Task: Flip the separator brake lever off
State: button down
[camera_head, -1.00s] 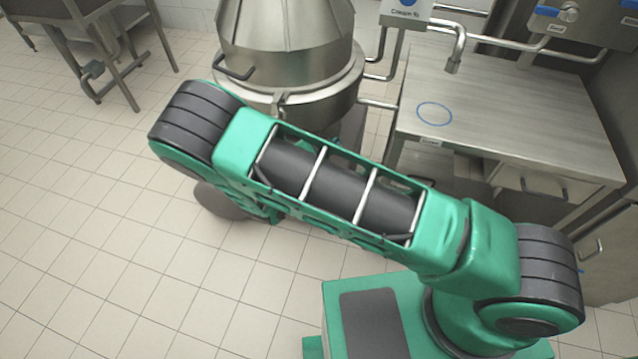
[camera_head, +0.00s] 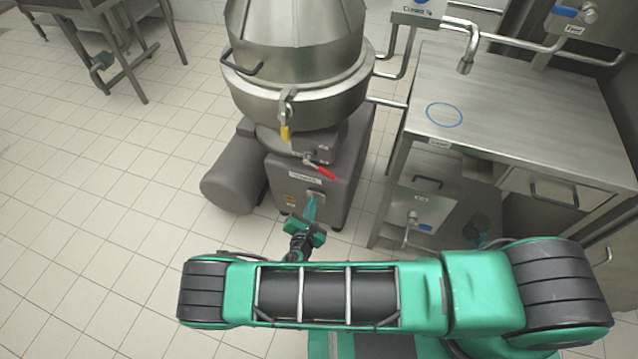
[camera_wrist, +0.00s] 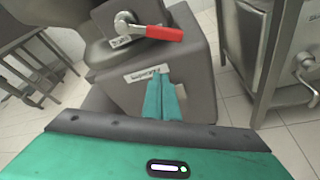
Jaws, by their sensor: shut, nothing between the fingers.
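The separator (camera_head: 300,60) is a steel bowl machine on a grey base with a motor at its left. A lever with a red grip (camera_head: 324,171) sits on the front of the base under the bowl; I take it to be the brake lever. In the wrist view the red grip (camera_wrist: 165,34) points right from a metal pivot, above a label that is partly readable. My gripper (camera_head: 310,207) is shut and empty in front of the base, below the red lever. Its teal fingers show together in the wrist view (camera_wrist: 161,95), apart from the lever.
A yellow-tipped handle (camera_head: 285,132) hangs at the bowl's front. A steel table (camera_head: 520,100) with a tap above it stands at the right, with a lower cabinet holding a valve beneath. Open tiled floor (camera_head: 110,200) lies at the left.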

aim_at(320, 168)
jog(key=x, duration=0.9)
jog(key=shift+w+f, duration=0.1)
jog(key=shift+w, duration=0.3)
jog(key=shift+d+r, duration=0.2)
jog(key=shift+r, duration=0.05)
jog(key=r, duration=0.1)
jog(key=d+r, duration=0.1)
jog(key=r, duration=0.1)
jog(key=shift+s+d, duration=0.25)
jog(key=shift+d, duration=0.05)
